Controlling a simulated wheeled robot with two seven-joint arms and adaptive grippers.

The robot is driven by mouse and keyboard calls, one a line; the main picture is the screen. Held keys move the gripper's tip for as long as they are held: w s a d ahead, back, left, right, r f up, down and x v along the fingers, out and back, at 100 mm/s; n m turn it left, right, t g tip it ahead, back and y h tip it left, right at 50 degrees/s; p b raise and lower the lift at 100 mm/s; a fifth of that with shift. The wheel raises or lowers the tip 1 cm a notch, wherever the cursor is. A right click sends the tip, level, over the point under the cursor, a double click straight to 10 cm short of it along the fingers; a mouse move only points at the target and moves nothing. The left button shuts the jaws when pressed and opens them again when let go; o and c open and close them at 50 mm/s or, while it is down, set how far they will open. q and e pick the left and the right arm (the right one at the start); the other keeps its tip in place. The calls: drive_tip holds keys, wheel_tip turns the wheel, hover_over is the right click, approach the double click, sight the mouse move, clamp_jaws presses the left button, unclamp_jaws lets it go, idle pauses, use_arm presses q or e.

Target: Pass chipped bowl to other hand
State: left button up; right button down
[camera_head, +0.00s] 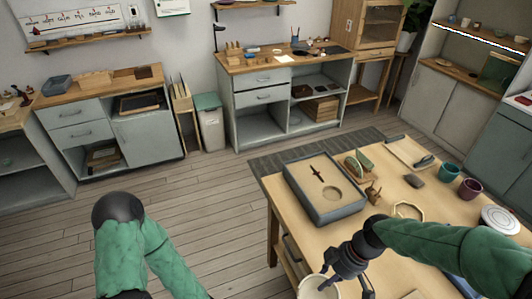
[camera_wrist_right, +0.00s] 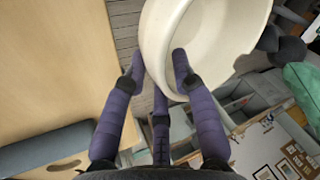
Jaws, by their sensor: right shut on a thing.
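The cream-white bowl (camera_head: 313,288) is at the bottom edge of the head view, just off the front edge of the work table, and is partly cut off. My right gripper (camera_head: 342,284) is shut on it. In the wrist view the bowl (camera_wrist_right: 215,45) fills the upper middle, tilted so its inside shows. The purple fingers of my right gripper (camera_wrist_right: 160,72) close on its near rim and wall. I cannot make out a chip. My left arm shows at the lower left of the head view, but its gripper is out of frame.
The work table (camera_head: 395,245) carries a sand tray (camera_head: 325,205), a wooden ring (camera_head: 408,210), a teal cup (camera_head: 449,172), a dark red cup (camera_head: 470,188) and a white lidded dish (camera_head: 500,220). Open wooden floor (camera_head: 215,215) lies left of the table.

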drive_tip(key=w+f+m+t, duration=0.1)
drive_tip(key=w+f+m, duration=0.1)
drive_tip(key=w+m, duration=0.1)
drive_tip(key=w+f+m+t, duration=0.1)
drive_tip(key=w+f+m, duration=0.1)
drive_tip(key=w+m, duration=0.1)
drive_tip(key=w+d+f+m+t, duration=0.1)
drive_tip(key=w+f+m, duration=0.1)
drive_tip(key=w+m, duration=0.1)
drive_tip(key=shift+w+d+m+t+h, duration=0.1)
drive_tip(key=shift+w+m+t+h, duration=0.25)
drive_tip(key=shift+w, duration=0.55)
drive_tip(key=shift+w+d+f+m+t, duration=0.15)
drive_tip(key=shift+w+f+m+t, duration=0.1)
drive_tip(key=shift+w+m, duration=0.3)
